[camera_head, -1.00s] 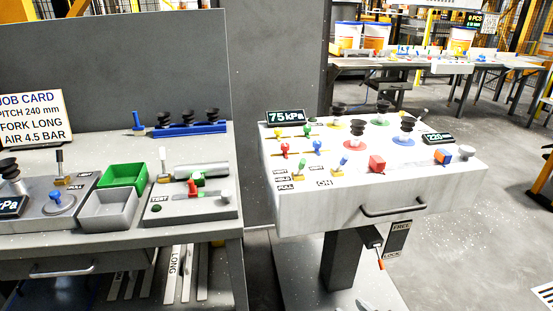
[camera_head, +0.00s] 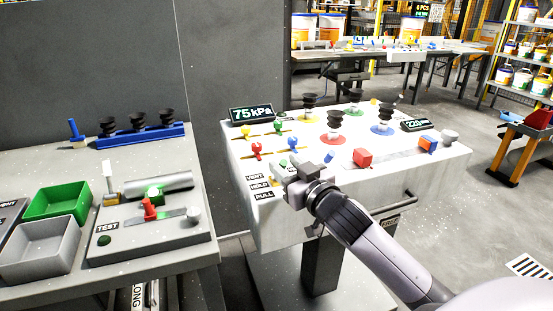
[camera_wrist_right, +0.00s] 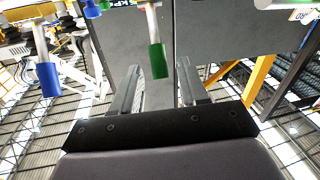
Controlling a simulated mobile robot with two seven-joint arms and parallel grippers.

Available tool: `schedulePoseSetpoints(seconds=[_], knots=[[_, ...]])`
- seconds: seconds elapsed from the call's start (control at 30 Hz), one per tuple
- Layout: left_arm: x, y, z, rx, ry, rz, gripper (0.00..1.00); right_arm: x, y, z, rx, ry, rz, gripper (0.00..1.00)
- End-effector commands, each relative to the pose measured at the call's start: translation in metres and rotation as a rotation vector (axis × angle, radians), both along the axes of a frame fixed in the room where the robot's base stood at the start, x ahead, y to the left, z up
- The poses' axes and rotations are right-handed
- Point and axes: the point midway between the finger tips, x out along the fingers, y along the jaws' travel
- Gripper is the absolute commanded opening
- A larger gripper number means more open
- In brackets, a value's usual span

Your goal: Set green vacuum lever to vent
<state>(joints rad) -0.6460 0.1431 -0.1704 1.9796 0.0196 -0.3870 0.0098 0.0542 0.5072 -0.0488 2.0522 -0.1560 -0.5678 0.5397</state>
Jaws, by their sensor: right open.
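The green vacuum lever (camera_wrist_right: 158,60) shows in the right wrist view as a green grip on a pale metal stem. It lies between the lines of the two open fingers of my right gripper (camera_wrist_right: 158,88), ahead of them, with no visible contact. In the head view my right gripper (camera_head: 298,172) is over the console's front left, beside the VENT (camera_head: 255,177), HOLD (camera_head: 260,186) and PULL (camera_head: 264,195) labels. It hides most of the lever there; only a bit of green shows. A blue-gripped lever (camera_wrist_right: 47,78) stands apart in the wrist view. My left gripper is not in view.
The white console (camera_head: 410,167) carries coloured knobs, black suction cups, a red block (camera_head: 362,157), a 75 kPa display (camera_head: 251,114) and a 220 display (camera_head: 415,125). A grey bench (camera_head: 190,270) with green and grey bins stands left, across a gap.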

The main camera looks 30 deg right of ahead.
Motion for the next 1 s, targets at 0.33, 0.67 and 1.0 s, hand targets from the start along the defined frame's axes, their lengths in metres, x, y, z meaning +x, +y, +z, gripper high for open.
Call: schedulePoseSetpoints(seconds=[0.33,0.67,1.0], knots=[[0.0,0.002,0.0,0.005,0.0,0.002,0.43,0.034,-0.002,0.0,-0.001,0.001,0.0,0.43],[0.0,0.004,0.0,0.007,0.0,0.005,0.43,0.037,-0.002,-0.001,-0.001,0.001,0.001,0.43],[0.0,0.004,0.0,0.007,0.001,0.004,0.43,0.037,-0.002,-0.001,-0.001,0.002,0.002,0.0]])
